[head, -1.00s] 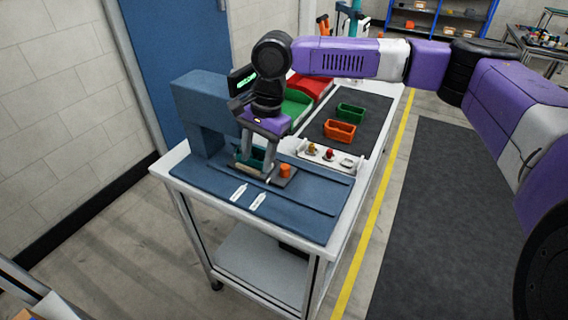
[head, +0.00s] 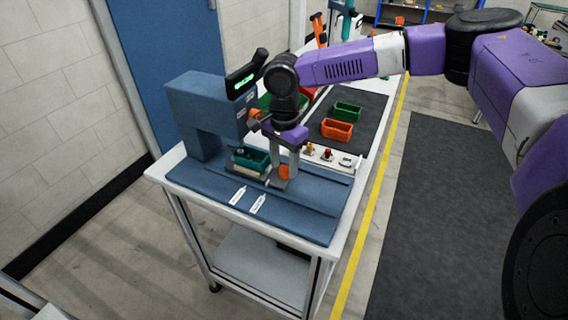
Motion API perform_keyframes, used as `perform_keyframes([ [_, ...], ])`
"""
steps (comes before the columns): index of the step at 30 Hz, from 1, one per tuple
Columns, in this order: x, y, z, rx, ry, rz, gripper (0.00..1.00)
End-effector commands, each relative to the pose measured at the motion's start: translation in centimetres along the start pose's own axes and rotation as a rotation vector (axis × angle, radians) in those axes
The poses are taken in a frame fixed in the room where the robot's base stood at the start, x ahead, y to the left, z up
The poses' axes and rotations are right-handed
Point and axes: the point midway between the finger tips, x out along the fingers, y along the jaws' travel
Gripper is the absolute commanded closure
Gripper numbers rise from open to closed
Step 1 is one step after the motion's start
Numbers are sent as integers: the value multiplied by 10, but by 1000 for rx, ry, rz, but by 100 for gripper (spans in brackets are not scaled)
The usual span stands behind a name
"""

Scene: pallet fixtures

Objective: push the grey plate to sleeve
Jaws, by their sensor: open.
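The grey plate (head: 259,178) lies on the blue fixture bed (head: 215,181), partly hidden by my gripper. A teal bin (head: 252,159) and an orange cylinder (head: 284,172) stand on it. My gripper (head: 282,182) points down, open, at the plate's right part, with its fingers by the orange cylinder. I cannot tell whether a finger touches the plate or cylinder. A blue arch-like housing (head: 196,113) stands at the bed's left end; I cannot tell for sure that it is the sleeve.
Two white labels (head: 258,204) lie on the bed's front. A rail borders the bed. Behind are a small white panel with knobs (head: 325,154), an orange bin (head: 337,130) and a green bin (head: 347,110) on a dark mat.

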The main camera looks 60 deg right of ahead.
Motion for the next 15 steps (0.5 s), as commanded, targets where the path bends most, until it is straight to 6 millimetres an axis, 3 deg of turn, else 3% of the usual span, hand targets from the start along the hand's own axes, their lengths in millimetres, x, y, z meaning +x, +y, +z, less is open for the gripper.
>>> perform_keyframes([
  [10, 5, 0, 0, -1, 0, -1, 54],
  [15, 5, 0, 0, -1, 0, 0, 87],
])
